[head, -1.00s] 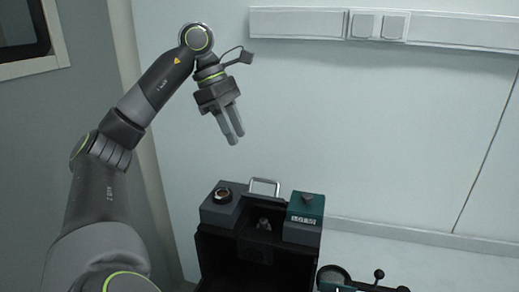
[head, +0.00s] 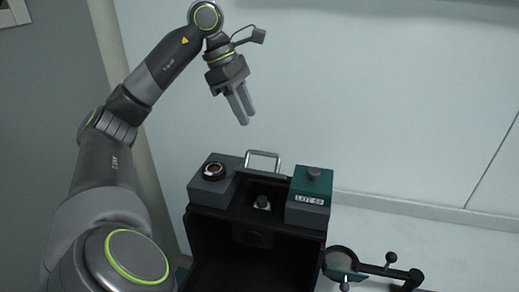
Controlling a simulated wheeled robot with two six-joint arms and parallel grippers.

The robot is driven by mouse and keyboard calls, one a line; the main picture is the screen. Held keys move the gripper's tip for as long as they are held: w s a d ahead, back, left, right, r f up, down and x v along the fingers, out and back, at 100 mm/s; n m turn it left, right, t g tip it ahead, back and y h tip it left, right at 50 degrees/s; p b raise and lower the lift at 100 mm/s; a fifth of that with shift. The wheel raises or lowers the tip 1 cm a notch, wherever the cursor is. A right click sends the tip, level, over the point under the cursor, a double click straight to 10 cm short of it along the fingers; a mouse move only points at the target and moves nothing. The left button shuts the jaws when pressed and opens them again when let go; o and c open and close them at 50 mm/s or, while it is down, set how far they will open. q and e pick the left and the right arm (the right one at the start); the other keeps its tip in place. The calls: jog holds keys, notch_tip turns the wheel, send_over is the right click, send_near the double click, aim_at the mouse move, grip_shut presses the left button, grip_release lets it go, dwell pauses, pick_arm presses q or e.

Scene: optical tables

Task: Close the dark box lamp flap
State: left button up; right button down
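The dark box (head: 192,226) stands low in the middle of the head view. Its black front looks like a deep dark opening, cut off by the bottom edge of the picture. On top are a grey block with a round lens-like part (head: 214,171), a teal-topped block with a white label (head: 309,196), and a small pale fitting (head: 262,203) in a recess between them. I cannot tell which part is the lamp flap. My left gripper (head: 245,119) hangs above and behind the box, pointing down, apart from it. Its fingers look together and empty. My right gripper is out of view.
A metal handle (head: 263,155) stands up at the back of the box. A dark jointed holder with a round ring (head: 341,260) and knobs lies at right. A pale wall is behind; the light surface at right is mostly clear.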

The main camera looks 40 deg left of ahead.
pick_arm(q)
jog(key=p+x, duration=0.2)
jog(key=x, duration=0.6)
jog(key=shift+d+f, duration=0.2)
jog(key=shift+f, duration=0.15)
jog(key=shift+s, duration=0.1)
jog(key=shift+c, duration=0.3)
grip_shut()
